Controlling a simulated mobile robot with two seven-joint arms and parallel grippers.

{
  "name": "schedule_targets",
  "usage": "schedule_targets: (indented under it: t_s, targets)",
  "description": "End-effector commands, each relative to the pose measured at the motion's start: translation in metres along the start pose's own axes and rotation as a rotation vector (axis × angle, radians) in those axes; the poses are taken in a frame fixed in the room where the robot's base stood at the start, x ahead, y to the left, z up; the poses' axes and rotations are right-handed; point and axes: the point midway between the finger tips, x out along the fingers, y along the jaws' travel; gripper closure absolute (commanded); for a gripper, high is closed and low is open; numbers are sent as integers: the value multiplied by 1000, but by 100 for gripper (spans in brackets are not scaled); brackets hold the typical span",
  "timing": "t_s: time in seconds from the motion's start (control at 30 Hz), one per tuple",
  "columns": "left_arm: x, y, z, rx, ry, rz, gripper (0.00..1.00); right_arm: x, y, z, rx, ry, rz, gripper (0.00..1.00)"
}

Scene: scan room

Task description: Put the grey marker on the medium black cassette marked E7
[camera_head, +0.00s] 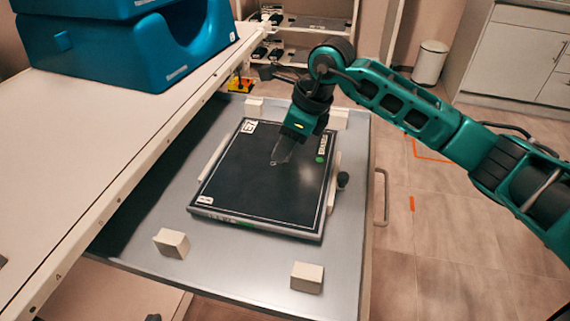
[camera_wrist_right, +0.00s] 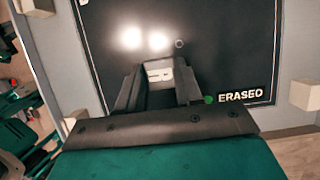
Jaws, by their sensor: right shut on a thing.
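The black cassette (camera_head: 255,190) lies flat on a grey metal tray. A white label reading E7 (camera_head: 250,126) is at its far left corner, and a green dot is near its right edge. My right gripper (camera_head: 280,158) is over the far middle part of the cassette, pointing down. In the right wrist view the gripper (camera_wrist_right: 160,80) is shut on the grey marker (camera_wrist_right: 158,72), which has a pale letter-like shape. The cassette (camera_wrist_right: 235,45) lies behind it, with the word ERASED near one corner. I cannot tell whether the marker touches the cassette. My left gripper is not in view.
Pale blocks (camera_head: 171,243) and (camera_head: 307,277) stand on the tray (camera_head: 230,270), with pale side strips along the cassette. A white tabletop (camera_head: 90,125) with blue foam supports (camera_head: 130,55) is at the left.

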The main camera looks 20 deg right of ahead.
Motion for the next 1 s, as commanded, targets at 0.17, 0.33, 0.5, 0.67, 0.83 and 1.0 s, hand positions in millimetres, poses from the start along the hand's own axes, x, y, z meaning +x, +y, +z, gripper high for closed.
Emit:
schedule_targets:
  t_s: [0.17, 0.33, 0.5, 0.67, 0.83, 1.0]
  targets:
    - [2, 0, -2, 0, 4, 0, 100, 12, 0, -5, -1, -1, 0, 95]
    - [3, 0, 0, 0, 4, 1, 100, 32, 0, -13, 1, 2, 2, 95]
    - [3, 0, 0, -1, 1, 2, 100, 50, 0, -20, 0, 0, 0, 95]
    - [2, 0, -2, 0, 5, 3, 100, 49, 0, -20, -1, -1, -1, 95]
    - [4, 0, 1, 3, 5, 3, 100, 53, 0, -22, -1, -1, -1, 95]
    - [3, 0, 1, 5, 3, 4, 100, 52, 0, -21, -1, -1, 0, 50]
